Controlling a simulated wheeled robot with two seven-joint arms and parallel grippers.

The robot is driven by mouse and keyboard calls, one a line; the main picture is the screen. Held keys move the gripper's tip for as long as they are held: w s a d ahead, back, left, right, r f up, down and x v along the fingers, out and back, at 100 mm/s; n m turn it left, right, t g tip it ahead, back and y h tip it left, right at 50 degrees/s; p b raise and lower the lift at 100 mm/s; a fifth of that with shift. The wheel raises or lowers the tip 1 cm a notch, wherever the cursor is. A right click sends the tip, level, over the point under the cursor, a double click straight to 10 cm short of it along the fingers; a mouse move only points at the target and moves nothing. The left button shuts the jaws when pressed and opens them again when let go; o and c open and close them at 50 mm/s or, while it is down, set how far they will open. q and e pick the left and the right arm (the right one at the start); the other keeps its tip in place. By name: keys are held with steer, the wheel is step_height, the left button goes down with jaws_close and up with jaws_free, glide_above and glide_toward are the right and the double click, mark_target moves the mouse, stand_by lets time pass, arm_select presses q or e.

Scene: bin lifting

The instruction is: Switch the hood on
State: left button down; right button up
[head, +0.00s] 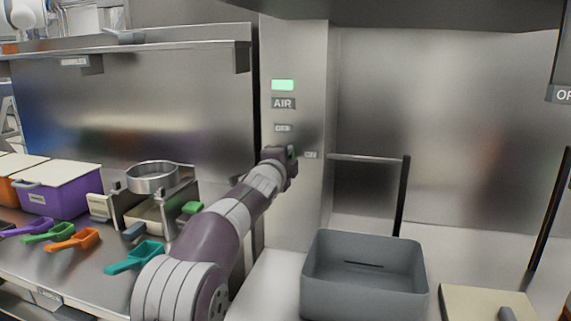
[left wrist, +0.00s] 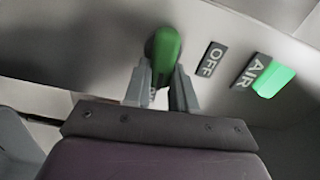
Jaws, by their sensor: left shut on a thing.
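The hood's switch panel (head: 300,190) is a metal column with an AIR label (head: 283,103), an OFF label (head: 283,128) and an ON label (head: 311,155). A green light (head: 283,85) at its top is lit. My left gripper (head: 291,154) is at the panel, just left of the ON label. In the left wrist view, its fingers (left wrist: 161,82) are shut on a green switch knob (left wrist: 166,48), one on each side. The gripper mostly hides the knob in the head view. My right gripper is out of view.
A grey bin (head: 365,298) stands at the lower right, beside a pale board (head: 480,300). On the left counter are coloured scoops (head: 135,258), a purple box (head: 60,203) and a round sieve (head: 152,178). A dark-edged frame (head: 403,195) rises behind the bin.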

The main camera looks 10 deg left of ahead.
arm_select(q)
steer(key=shift+f+m, duration=0.15)
steer(key=shift+m, duration=0.45)
steer(key=c, duration=0.9)
jaws_free()
steer(key=s+b, duration=0.2)
steer(key=s, duration=0.4)
steer(key=s+b, duration=0.2)
steer(key=s, duration=0.4)
steer(key=shift+s+a+b, duration=0.2)
steer(key=shift+s+b, duration=0.1)
steer(key=shift+s, duration=0.05)
